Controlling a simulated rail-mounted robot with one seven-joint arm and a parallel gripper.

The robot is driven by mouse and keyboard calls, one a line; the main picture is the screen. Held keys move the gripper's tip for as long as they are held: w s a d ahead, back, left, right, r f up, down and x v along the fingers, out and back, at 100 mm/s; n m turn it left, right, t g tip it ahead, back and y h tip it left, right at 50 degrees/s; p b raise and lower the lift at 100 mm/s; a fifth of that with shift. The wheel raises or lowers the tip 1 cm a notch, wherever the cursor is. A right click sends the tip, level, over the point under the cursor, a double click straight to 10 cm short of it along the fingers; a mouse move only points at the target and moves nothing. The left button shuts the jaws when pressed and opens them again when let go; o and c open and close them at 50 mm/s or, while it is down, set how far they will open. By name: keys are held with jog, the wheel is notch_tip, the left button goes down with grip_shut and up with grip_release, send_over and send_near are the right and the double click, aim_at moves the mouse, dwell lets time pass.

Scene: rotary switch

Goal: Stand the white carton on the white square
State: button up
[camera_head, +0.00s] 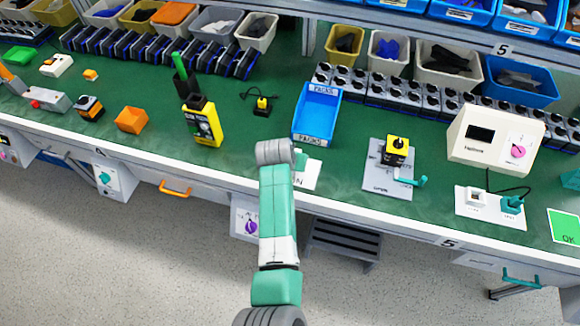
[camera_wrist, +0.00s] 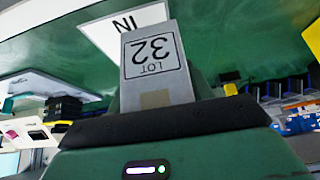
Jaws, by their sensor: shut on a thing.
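The white carton (camera_wrist: 152,58), printed "LOT 32", is held in my gripper (camera_wrist: 160,108) in the wrist view, its print upside down. In that view my gripper is shut on it, though the fingertips are mostly hidden. The white square (camera_wrist: 98,38), marked "IN", lies on the green bench top behind the carton and is partly covered by it. In the head view the white square (camera_head: 310,178) shows near the bench's front edge, partly hidden by my arm. The carton is hidden there. I cannot tell how high the carton is above the square.
A blue tray (camera_head: 317,110) labelled "PACKS" stands just behind the square. A grey plate with a yellow and black switch (camera_head: 397,148) and teal handle is to the right.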

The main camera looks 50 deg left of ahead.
notch_tip(320, 180, down, 3)
jog(key=shift+d+f+b, duration=0.1)
jog(key=shift+b, duration=0.3)
jog(key=o, duration=1)
jog(key=shift+f, duration=0.1)
jog(key=shift+o, duration=0.2)
jog(key=shift+r, duration=0.25)
jog(key=p+v, duration=0.4)
jog(key=v, duration=0.7)
jog(key=shift+s+r, duration=0.25)
jog(key=shift+r, duration=0.05)
